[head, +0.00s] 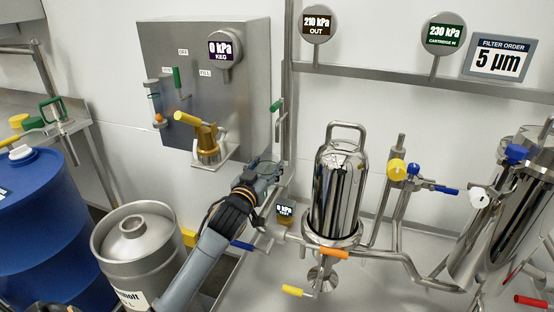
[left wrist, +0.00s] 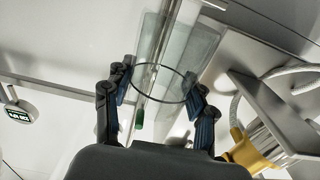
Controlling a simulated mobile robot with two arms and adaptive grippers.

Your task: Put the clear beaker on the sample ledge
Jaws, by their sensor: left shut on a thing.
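My left gripper (head: 262,170) reaches up in the middle of the head view, just right of the grey cabinet. In the left wrist view its two fingers (left wrist: 160,88) are closed around the clear beaker (left wrist: 160,80), whose thin dark round rim shows between them. The beaker is held in the air; its glass is hard to make out in the head view. A small metal ledge (head: 229,169) juts out below the brass valve on the cabinet, left of the gripper; I cannot tell if it is the sample ledge. My right gripper is not in view.
The grey cabinet (head: 185,55) carries a brass valve (head: 207,140) with a yellow handle. A shiny filter housing (head: 338,195) and pipes stand right of my arm. A steel keg (head: 135,245) and blue drum (head: 40,225) stand at the left.

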